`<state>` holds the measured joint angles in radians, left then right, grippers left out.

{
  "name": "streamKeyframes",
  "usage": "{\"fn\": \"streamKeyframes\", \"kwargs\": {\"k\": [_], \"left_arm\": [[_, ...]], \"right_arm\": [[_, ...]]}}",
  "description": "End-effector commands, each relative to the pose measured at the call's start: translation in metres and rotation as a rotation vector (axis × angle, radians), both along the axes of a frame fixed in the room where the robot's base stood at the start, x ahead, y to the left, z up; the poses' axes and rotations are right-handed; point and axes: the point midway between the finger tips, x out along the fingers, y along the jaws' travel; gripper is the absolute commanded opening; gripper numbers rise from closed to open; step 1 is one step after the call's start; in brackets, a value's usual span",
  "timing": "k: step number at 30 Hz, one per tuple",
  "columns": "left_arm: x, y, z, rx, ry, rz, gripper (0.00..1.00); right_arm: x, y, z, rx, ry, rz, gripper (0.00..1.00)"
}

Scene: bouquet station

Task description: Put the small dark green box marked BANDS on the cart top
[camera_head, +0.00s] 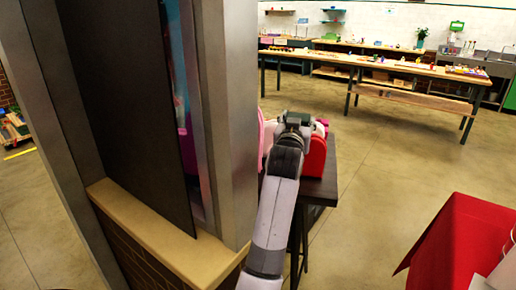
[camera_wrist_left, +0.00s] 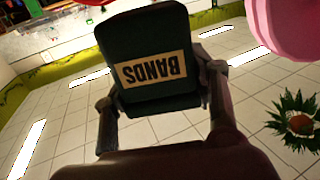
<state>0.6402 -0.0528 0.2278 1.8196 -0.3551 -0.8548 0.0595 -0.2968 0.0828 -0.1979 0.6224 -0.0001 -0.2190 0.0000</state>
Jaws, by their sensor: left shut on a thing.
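The small dark green box (camera_wrist_left: 150,60) fills the middle of the left wrist view. Its pale label (camera_wrist_left: 152,70) reads BANDS upside down. My left gripper (camera_wrist_left: 160,105) is shut on it, one finger at each side. In the head view my left gripper (camera_head: 293,128) is beyond the grey pillar, in front of a red rounded thing on a dark table. The box (camera_head: 298,117) shows there only as a small dark green patch at the gripper's tip. I cannot tell which surface is the cart top. My right gripper is not in view.
A metal-framed dark panel (camera_head: 125,100) and a pillar (camera_head: 225,120) stand close on the left. The red thing (camera_head: 314,157) and a pink thing (camera_head: 266,135) flank my gripper near the dark table (camera_head: 322,185). Open floor lies between.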

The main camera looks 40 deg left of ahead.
Motion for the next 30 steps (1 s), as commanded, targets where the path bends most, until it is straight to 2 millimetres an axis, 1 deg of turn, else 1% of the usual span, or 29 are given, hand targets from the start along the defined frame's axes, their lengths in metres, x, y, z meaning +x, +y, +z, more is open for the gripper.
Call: {"fn": "streamKeyframes", "kwargs": {"k": [1, 4, 7, 9, 11, 21, 24, 27, 30], "left_arm": [[0.004, 0.004, 0.018, 0.001, -0.006, 0.007, 0.22], [0.008, 0.011, 0.036, -0.001, -0.003, 0.015, 0.22], [0.010, 0.014, 0.043, 0.000, 0.000, 0.020, 0.22], [0.011, 0.015, 0.039, 0.000, 0.003, 0.021, 0.22], [0.011, 0.015, 0.028, -0.001, 0.006, 0.021, 0.22], [0.011, 0.014, -0.062, -0.001, 0.006, 0.020, 0.22], [0.011, 0.014, -0.085, 0.000, 0.005, 0.020, 0.22], [0.010, 0.014, -0.100, 0.000, 0.002, 0.020, 0.22], [0.011, 0.014, -0.109, 0.000, 0.000, 0.021, 0.22]], "right_arm": [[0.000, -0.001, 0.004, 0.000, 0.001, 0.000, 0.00], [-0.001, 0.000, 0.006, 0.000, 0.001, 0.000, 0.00], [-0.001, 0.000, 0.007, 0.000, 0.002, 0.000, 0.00], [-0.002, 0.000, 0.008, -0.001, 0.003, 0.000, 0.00], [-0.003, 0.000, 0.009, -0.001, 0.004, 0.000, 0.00], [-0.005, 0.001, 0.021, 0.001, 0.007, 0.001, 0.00], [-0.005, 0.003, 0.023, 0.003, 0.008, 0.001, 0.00], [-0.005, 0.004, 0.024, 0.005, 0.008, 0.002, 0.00], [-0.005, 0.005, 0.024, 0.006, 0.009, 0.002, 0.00]]}}
